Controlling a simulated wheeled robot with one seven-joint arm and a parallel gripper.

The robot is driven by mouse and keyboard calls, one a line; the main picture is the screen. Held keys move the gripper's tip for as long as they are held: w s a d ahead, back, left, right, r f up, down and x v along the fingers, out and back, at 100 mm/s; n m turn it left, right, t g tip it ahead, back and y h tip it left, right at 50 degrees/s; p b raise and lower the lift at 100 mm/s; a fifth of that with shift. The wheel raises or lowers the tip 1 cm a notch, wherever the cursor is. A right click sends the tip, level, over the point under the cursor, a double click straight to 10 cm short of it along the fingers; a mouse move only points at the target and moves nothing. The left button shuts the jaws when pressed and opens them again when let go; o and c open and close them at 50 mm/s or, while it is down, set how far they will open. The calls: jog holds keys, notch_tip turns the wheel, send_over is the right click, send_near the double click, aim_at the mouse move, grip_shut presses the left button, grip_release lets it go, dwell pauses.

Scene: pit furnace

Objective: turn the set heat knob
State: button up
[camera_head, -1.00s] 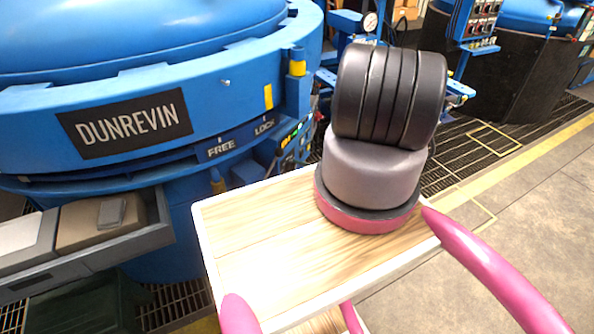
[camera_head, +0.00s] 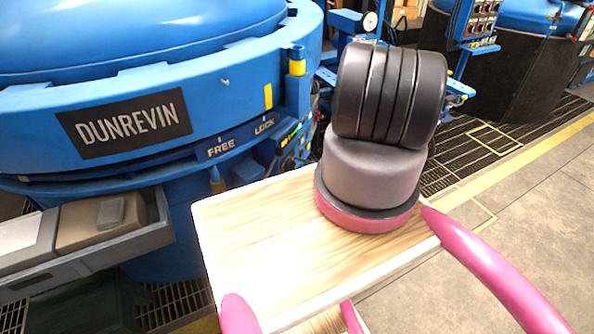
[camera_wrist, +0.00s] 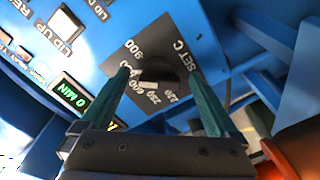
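The set heat knob (camera_wrist: 158,72) is a dark round knob on a dark dial plate marked SET C, in the wrist view. Printed numbers ring it, with 900 at the upper left and lower values such as 250 and 220 below and to the right. My gripper (camera_wrist: 159,68) is open, with one teal finger on each side of the knob. A gap shows between the fingers and the knob, though contact at depth cannot be told. In the head view the small control panel (camera_head: 291,136) shows at the furnace's right side; the knob and gripper cannot be made out there.
A green lit display (camera_wrist: 75,94) and LID UP button (camera_wrist: 67,24) lie left of the dial. Blue frame bars and an orange-red rounded part (camera_wrist: 297,150) are at right.

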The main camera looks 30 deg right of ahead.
jog(key=v, duration=1)
jog(key=shift+s+d, duration=0.25)
jog(key=shift+s, duration=0.05)
jog(key=shift+s, duration=0.1)
